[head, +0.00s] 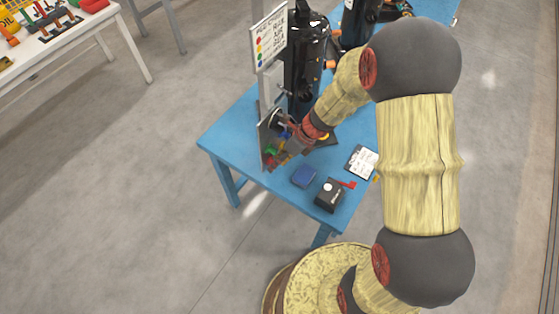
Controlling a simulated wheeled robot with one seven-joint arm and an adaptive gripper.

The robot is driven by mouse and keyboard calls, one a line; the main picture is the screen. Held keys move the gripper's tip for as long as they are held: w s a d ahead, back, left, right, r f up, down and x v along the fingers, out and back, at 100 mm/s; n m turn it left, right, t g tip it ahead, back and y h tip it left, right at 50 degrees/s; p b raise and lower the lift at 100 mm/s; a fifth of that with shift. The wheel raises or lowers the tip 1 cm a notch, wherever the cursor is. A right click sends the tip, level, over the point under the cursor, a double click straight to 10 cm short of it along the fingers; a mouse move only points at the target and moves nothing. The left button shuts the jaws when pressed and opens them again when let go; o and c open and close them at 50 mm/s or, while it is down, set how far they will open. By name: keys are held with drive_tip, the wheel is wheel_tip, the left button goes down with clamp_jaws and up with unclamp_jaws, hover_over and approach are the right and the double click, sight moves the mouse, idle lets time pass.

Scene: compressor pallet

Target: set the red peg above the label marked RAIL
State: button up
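My gripper (288,149) is at an upright panel (263,152) on the near left side of the blue table. Small coloured pieces show around its fingertips: a green one (272,149) and a blue one (284,135). Reddish bits show low by the fingers, but I cannot tell whether one is the red peg. The fingers are small and partly hidden by the wrist, so I cannot tell if they are open or shut. The label marked RAIL cannot be made out on the panel.
The blue table (228,134) bears a white sign (271,40) with coloured dots, a black cylinder unit (305,65), a blue block (303,176), a black box (329,194) with a red lever, and a printed card (361,161). A white table (85,25) with tools stands far left.

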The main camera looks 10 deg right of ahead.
drive_tip(key=shift+c, duration=0.6)
drive_tip(key=c, duration=0.8)
clamp_jaws()
drive_tip(key=shift+s, duration=0.1)
